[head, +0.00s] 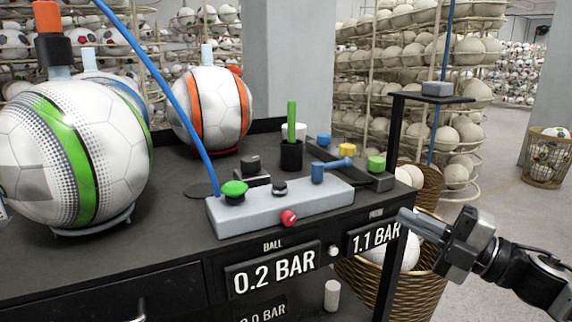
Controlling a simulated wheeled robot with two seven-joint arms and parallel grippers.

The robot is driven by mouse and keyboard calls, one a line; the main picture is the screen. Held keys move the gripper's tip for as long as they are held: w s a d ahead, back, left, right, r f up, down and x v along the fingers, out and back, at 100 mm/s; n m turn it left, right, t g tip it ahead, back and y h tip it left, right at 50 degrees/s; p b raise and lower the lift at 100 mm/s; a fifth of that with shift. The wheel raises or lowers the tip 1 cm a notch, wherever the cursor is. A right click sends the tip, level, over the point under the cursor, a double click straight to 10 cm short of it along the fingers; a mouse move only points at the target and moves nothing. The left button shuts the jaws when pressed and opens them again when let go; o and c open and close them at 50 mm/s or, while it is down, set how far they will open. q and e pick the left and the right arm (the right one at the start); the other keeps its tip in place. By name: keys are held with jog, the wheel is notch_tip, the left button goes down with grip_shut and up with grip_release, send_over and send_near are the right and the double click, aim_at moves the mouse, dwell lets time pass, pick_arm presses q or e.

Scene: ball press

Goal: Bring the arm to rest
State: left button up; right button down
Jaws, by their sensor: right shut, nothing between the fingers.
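My right gripper (422,224) comes in from the right on my dark arm, with its grey fingers shut and empty. It hangs in the air just right of the black bench's front corner, near the "1.1 BAR" display (375,237). Whether it touches the bench cannot be told. My left gripper is not in view. A second display (272,273) reads "0.2 BAR" under the word "BALL".
A white-green ball (60,160) and a white-orange ball (208,108) stand on the bench (180,240). A blue hose (160,90) runs to the control box. A wicker basket (430,275) stands under my right gripper.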

jog(key=s+a+f+m+t+h+p, duration=0.1)
jog(key=s+a+f+m+t+h, duration=0.2)
jog(key=f+m, duration=0.5)
jog(key=s+a+f+m+h+p, duration=0.25)
jog(key=f+m+h, duration=0.25)
jog(key=f+m, duration=0.3)
jog(key=s+a+f+m+g+h, duration=0.4)
jog(key=s+f+m, duration=0.5)
jog(key=s, duration=0.5)
jog(key=shift+a+f+g+p, duration=0.3)
jog(key=shift+a+f+g, duration=0.25)
jog(key=shift+f+g, duration=0.25)
